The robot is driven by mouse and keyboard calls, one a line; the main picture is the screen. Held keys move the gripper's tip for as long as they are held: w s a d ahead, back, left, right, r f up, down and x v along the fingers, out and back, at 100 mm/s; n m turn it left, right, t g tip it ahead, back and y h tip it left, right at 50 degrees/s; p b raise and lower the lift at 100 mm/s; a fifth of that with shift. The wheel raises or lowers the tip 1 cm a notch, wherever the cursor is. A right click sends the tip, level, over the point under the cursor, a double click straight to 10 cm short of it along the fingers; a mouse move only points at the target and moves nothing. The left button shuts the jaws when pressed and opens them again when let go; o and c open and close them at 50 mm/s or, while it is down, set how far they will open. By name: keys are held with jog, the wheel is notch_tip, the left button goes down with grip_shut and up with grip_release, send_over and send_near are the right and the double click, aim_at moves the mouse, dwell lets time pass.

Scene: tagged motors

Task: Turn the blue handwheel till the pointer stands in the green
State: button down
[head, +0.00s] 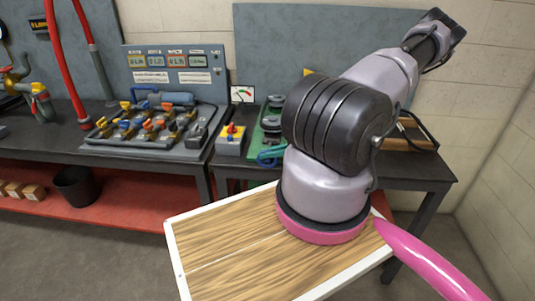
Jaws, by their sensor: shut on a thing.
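My gripper is not seen; only the thick links of my arm show, in front of the bench.
A yellow and grey box with a red knob (231,138) stands left of the wheel. Further left is a board of valves and pipes (155,125) below a panel of displays (175,68). A wooden tray (412,132) lies on the right bench. A black bin (75,187) stands below.

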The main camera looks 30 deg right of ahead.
jog(key=shift+d+y, duration=0.1)
jog(key=shift+y, duration=0.2)
jog(key=c, duration=1.1)
grip_release()
jog(key=v, duration=1.1)
jog(key=shift+s+f, duration=0.1)
jog(key=shift+f, duration=0.05)
